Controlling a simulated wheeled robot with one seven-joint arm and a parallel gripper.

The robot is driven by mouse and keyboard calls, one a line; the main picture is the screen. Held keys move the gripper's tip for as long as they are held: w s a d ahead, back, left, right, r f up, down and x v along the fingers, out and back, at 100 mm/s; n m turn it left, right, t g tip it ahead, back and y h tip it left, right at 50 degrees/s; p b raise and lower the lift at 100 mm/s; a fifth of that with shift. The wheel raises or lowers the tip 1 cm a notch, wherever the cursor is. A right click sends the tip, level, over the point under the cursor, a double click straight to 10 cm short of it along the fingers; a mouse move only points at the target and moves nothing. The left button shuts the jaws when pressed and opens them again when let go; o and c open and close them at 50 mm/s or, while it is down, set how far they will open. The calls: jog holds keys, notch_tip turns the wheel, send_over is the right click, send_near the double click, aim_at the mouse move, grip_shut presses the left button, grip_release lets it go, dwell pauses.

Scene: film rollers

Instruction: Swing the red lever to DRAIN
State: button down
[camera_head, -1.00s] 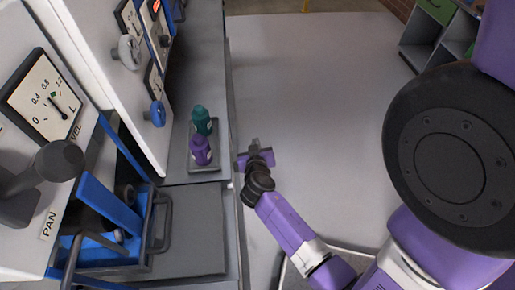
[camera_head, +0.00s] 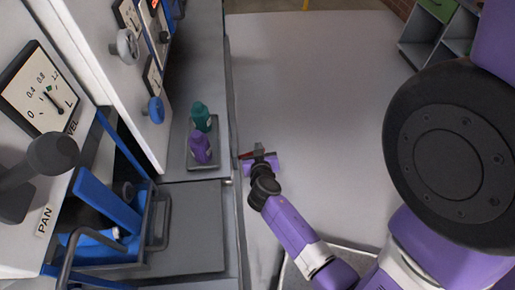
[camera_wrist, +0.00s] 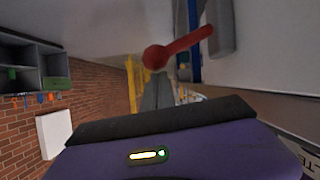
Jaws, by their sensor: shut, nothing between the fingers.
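The red lever (camera_wrist: 185,46) shows in the wrist view as a red arm with a round knob at its left end, slanting up to the right. My gripper (camera_wrist: 160,88) is shut and empty, its fingertips just below the round knob; I cannot tell whether they touch it. In the head view my gripper (camera_head: 259,149) is beside the grey counter's right edge, and a small red strip (camera_head: 246,155) shows at its left side. The rest of the lever is hidden there. No DRAIN label is readable in either view.
A purple bottle (camera_head: 200,149) and a teal bottle (camera_head: 201,117) stand on a small tray (camera_head: 204,167) on the counter. Panels with a gauge (camera_head: 40,92) and blue knob (camera_head: 155,110) are at left. Open floor (camera_head: 310,90) lies right of the counter.

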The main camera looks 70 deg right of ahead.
jog(key=shift+s+f+m+b, duration=0.3)
jog(key=shift+s+f+b, duration=0.05)
jog(key=shift+f+b, duration=0.35)
notch_tip(320, 180, down, 8)
jog(key=s+d+m+t+y+b, duration=0.1)
jog(key=s+m+t+b, duration=0.1)
jog(key=b, duration=0.6)
jog(key=shift+m+t, duration=0.7)
jog(key=shift+m, duration=0.2)
jog(key=shift+f, duration=0.2)
